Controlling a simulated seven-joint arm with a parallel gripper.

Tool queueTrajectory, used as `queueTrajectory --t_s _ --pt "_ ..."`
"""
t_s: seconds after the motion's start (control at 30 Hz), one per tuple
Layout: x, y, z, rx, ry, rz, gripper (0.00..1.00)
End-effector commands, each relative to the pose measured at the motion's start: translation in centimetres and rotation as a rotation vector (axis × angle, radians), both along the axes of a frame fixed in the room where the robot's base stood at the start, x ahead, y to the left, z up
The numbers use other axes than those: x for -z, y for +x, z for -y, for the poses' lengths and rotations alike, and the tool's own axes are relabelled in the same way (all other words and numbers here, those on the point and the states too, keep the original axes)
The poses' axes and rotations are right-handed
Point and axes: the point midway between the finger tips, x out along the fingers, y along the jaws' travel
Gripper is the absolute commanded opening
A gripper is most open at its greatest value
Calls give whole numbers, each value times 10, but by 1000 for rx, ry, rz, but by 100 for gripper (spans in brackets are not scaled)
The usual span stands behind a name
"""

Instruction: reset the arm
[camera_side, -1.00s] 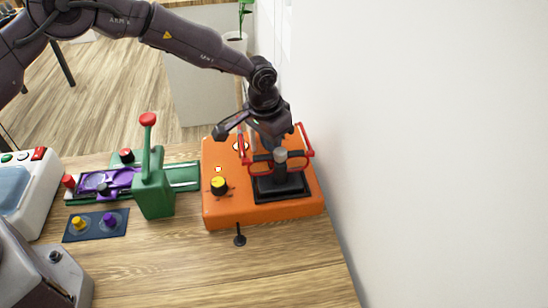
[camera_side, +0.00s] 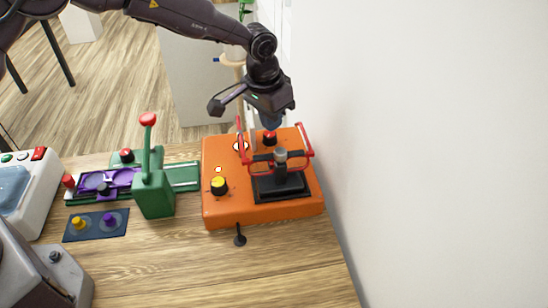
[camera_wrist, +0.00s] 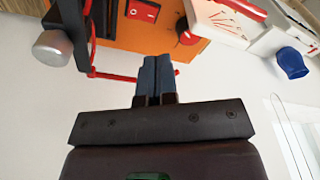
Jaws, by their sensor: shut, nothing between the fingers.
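My gripper (camera_side: 272,122) hangs above the back of the orange box (camera_side: 232,206), fingers pointing down, shut and empty. In the wrist view its two blue-grey fingers (camera_wrist: 157,65) lie together with nothing between them. The box carries a red rail frame (camera_side: 308,140), a grey-topped lever (camera_side: 281,155) on a black base (camera_side: 282,189), a yellow knob (camera_side: 219,184) and a red button (camera_side: 269,137). The wrist view also shows the grey lever top (camera_wrist: 52,48), a red rocker switch (camera_wrist: 143,10) and the orange box (camera_wrist: 165,44). I cannot tell whether the fingers clear the red rail.
Left of the box stand a green lever unit (camera_side: 153,190), a purple part (camera_side: 122,177) on a green rail and a dark panel (camera_side: 95,232) with two knobs. A white wall (camera_side: 430,150) is close on the right. Bare wood lies in front (camera_side: 200,265).

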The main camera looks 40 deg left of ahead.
Motion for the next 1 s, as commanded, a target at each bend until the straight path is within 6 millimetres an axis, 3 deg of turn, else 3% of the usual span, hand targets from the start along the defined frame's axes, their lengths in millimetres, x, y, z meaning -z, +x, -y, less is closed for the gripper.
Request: queueTrajectory --t_s 0.27,0.37,0.47,0.7,1.0 --pt "-4 -1 -1 1 2 5 0" --pt "-24 -5 -6 3 11 20 0" --pt "-59 -16 -17 6 29 49 0" --pt "-148 -71 -57 -22 75 121 0" --pt "-219 -167 -107 -106 88 207 0"
